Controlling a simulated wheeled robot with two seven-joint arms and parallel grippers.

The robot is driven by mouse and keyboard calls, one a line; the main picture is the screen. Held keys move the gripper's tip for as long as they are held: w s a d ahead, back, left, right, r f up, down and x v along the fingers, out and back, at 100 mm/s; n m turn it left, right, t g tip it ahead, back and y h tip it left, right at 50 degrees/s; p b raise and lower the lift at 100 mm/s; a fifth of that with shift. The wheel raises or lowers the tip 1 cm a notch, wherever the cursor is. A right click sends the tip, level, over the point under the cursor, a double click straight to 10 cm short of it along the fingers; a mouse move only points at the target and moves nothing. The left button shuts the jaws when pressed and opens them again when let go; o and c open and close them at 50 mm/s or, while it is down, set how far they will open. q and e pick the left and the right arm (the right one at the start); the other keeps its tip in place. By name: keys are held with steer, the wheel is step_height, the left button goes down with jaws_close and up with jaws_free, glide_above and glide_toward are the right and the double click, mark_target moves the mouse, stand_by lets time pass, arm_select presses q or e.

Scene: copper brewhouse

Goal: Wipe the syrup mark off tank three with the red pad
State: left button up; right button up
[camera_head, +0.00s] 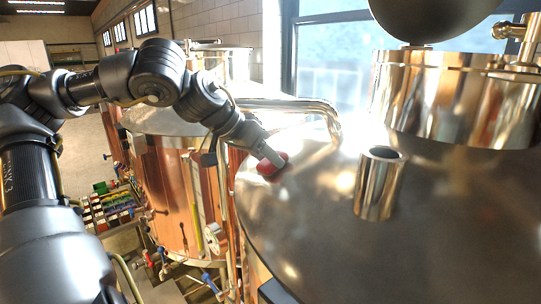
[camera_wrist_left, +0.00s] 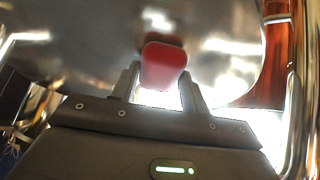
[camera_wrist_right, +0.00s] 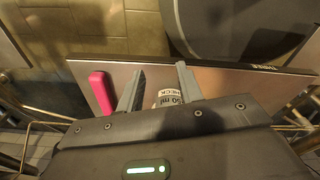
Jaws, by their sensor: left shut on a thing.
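The red pad (camera_head: 272,164) is in my left gripper (camera_head: 268,153), at the left side of a large shiny metal tank dome (camera_head: 320,240). In the left wrist view the red pad (camera_wrist_left: 164,66) sits between the two fingers of my left gripper (camera_wrist_left: 162,88). The pad is at the dome surface; I cannot tell whether it touches. My right gripper (camera_wrist_right: 162,75) shows only in the right wrist view, fingers apart.
A short metal pipe stub (camera_head: 378,185) stands up from the dome. A curved pipe (camera_head: 310,106) runs behind the pad. A copper tank (camera_head: 165,190) stands left. In the right wrist view, a pink object (camera_wrist_right: 101,92) and a white-labelled container (camera_wrist_right: 169,96) lie near my right fingers.

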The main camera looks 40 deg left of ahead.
arm_select(q)
steer(key=shift+w+d+r+p, duration=0.1)
steer(key=shift+w+r+p, duration=0.1)
steer(key=shift+w, duration=0.3)
steer(key=shift+w+d+r+p, duration=0.1)
steer(key=shift+w+p, duration=0.05)
steer(key=shift+w, duration=0.3)
steer(key=shift+a, duration=0.1)
steer(key=shift+a+r+p, duration=0.15)
steer(key=shift+r+p, duration=0.4)
steer(key=shift+r, duration=0.25)
steer(key=shift+s, duration=0.15)
